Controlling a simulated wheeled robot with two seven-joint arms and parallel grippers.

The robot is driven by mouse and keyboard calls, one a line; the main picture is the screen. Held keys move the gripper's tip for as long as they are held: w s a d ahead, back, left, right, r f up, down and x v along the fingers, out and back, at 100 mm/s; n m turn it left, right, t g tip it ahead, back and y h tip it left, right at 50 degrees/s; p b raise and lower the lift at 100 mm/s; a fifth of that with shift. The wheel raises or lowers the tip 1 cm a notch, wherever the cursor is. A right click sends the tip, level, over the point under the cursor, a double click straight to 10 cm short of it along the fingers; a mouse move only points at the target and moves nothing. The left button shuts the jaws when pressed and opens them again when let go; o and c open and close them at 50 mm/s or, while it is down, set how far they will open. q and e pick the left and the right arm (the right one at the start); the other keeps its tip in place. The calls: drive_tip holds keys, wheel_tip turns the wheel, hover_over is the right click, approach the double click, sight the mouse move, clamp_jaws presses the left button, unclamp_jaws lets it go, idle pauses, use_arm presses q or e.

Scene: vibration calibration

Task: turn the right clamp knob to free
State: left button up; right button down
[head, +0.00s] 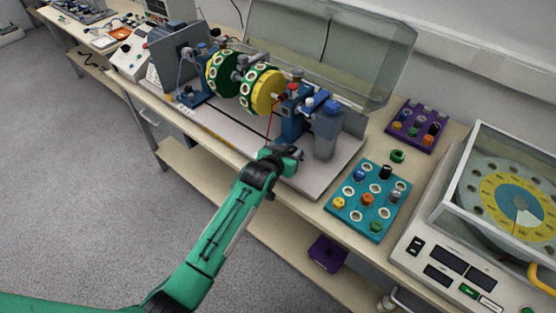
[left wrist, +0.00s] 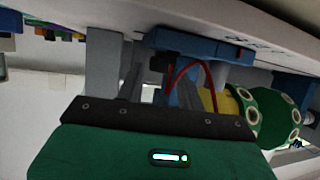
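The balancing machine's rotor (head: 243,80), with green and yellow discs, sits between two blue supports. The right support (head: 290,122) is at the rotor's right end, with a small red-topped part (head: 297,75) and blue parts on it. I cannot tell which of these is the right clamp knob. My left gripper (head: 289,155) is low at the front of this support, over the front of the machine's base. In the left wrist view, my green gripper housing (left wrist: 150,150) fills the bottom, and the rotor (left wrist: 270,118) shows at right. Whether the fingers are open is unclear. My right gripper is out of view.
A grey block with a blue top (head: 327,130) stands right of the support. A clear cover (head: 325,50) rises behind. A teal tray (head: 345,214), a purple tray (head: 401,139) and a dial machine (head: 450,260) are at right. The front floor is clear.

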use_arm(q)
drive_tip(key=b+v, duration=0.1)
drive_tip(key=v, duration=1.1)
drive_tip(key=shift+s+r, duration=0.25)
drive_tip(key=shift+s, duration=0.05)
drive_tip(key=shift+a, duration=0.15)
drive_tip(key=s+a+f+n+g+y, duration=0.1)
drive_tip(key=s+a+f+g+y, duration=0.15)
drive_tip(key=s+a, duration=0.55)
drive_tip(key=s+a+f+n+g+y, duration=0.1)
drive_tip(key=s+a+f+g, duration=0.3)
drive_tip(key=s, duration=0.8)
drive_tip(key=s+a+f+n+g+y, duration=0.1)
drive_tip(key=s+a+f+g+y, duration=0.15)
drive_tip(key=s+a, duration=0.55)
wheel_tip(320, 180, down, 29)
drive_tip(key=s+d+g, duration=0.1)
drive_tip(key=s+d, duration=0.1)
drive_tip(key=d, duration=0.1)
drive_tip(key=s+a+f, duration=0.2)
drive_tip(key=s+f, duration=0.8)
drive_tip(key=s+a+f+g, duration=0.1)
drive_tip(key=s+a+f, duration=0.1)
drive_tip(key=s+f, duration=0.8)
drive_tip(key=shift+f, duration=0.8)
